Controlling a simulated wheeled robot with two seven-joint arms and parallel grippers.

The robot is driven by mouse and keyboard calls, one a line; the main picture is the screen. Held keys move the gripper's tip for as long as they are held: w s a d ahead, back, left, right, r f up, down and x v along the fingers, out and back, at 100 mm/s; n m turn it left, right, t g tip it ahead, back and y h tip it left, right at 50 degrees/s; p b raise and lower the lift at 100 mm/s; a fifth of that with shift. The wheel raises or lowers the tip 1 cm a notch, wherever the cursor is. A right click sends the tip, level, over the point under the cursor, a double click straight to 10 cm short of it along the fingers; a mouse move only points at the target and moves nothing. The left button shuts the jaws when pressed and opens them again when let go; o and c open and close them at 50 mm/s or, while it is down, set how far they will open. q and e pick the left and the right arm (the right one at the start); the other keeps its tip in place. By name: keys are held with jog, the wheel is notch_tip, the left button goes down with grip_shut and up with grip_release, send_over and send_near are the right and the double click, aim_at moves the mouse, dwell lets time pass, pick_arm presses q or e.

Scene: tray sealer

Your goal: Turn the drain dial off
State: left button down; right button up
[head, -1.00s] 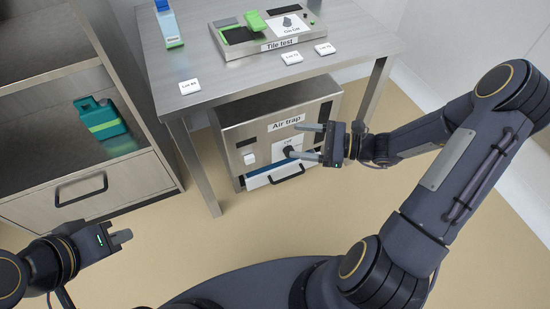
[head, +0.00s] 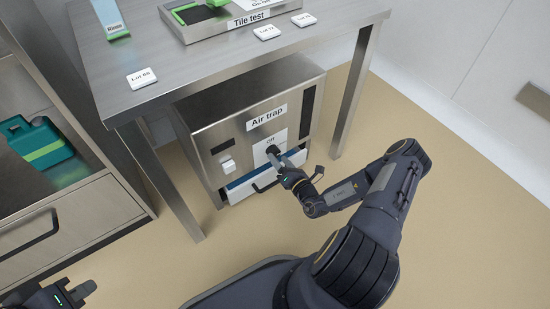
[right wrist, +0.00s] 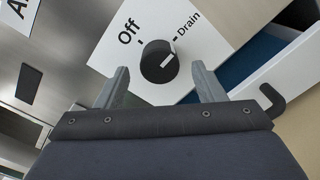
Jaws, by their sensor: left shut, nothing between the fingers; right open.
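The drain dial is a round black knob (right wrist: 158,62) on a white plate marked Off and Drain. Its white pointer line is turned toward the Drain mark. In the head view the dial (head: 272,150) is on the front of the steel Air trap box (head: 212,141), under the table. My right gripper (right wrist: 160,70) is open, one finger on each side of the dial, with gaps visible between fingers and knob. In the head view my right gripper (head: 281,160) partly covers the plate. My left gripper (head: 77,294) is shut and empty at the lower left, far from the box.
A white drawer front (head: 240,189) with blue inside stands slightly open below the dial. A white switch (head: 228,166) is left of it. Table legs (head: 350,100) flank the box. A shelf unit with a green container (head: 42,143) stands left. The floor to the right is clear.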

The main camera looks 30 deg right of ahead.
jog(key=shift+w+a+b, duration=0.1)
jog(key=shift+w+b, duration=0.25)
jog(key=shift+w, duration=1.05)
jog(key=c, duration=1)
jog(key=shift+r+n+p, duration=0.2)
jog(key=shift+n+p, duration=1.2)
jog(key=shift+p, duration=0.2)
jog(key=n+p, duration=0.3)
jog(key=n, duration=0.1)
jog(key=shift+n, duration=0.3)
jog(key=n+p, duration=0.3)
jog(key=n, duration=0.2)
jog(key=shift+f, duration=0.1)
jog(key=n+p, duration=0.3)
jog(key=n, duration=0.2)
jog(key=shift+f+n, duration=0.1)
jog(key=shift+n, duration=0.3)
